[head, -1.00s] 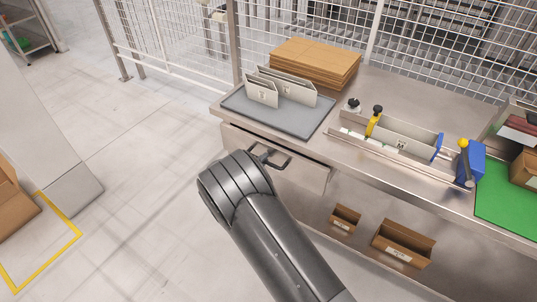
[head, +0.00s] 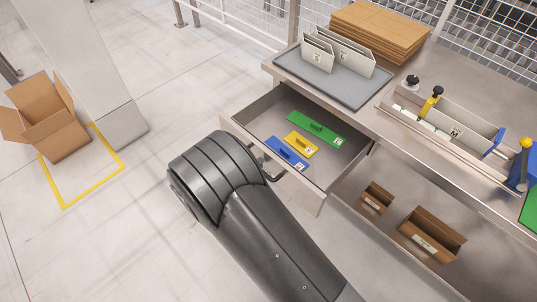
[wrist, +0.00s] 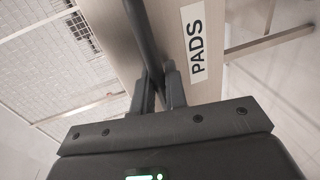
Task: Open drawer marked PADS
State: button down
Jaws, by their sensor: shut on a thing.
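The drawer (head: 240,134) stands pulled out from under the workbench, with its inside showing in the head view. In it lie a green pad (head: 317,129), a yellow pad (head: 300,144) and a blue pad (head: 287,153), each with a grip. In the wrist view the drawer front carries a white PADS label (wrist: 195,45). My gripper (wrist: 160,85) is shut on the dark bar handle (wrist: 144,35) of this drawer, one finger on each side. In the head view my arm hides the gripper, and only part of the handle (head: 270,170) shows.
On the bench stand a grey tray (head: 345,92) with upright dividers, a cardboard stack (head: 375,32) and a long metal holder (head: 455,118). Small cardboard boxes (head: 430,235) sit on the lower shelf. An open box (head: 45,115) stands left by a pillar. The floor between is clear.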

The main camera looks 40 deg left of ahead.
jog(key=shift+f+v, duration=0.15)
jog(key=shift+v, duration=0.55)
jog(key=shift+f+v, duration=0.15)
jog(key=shift+v, duration=0.5)
jog(key=shift+s, duration=0.1)
jog(key=c, duration=1.8)
grip_release()
jog(key=v, duration=1)
jog(key=shift+s, duration=0.4)
jog(key=shift+w+r, duration=0.1)
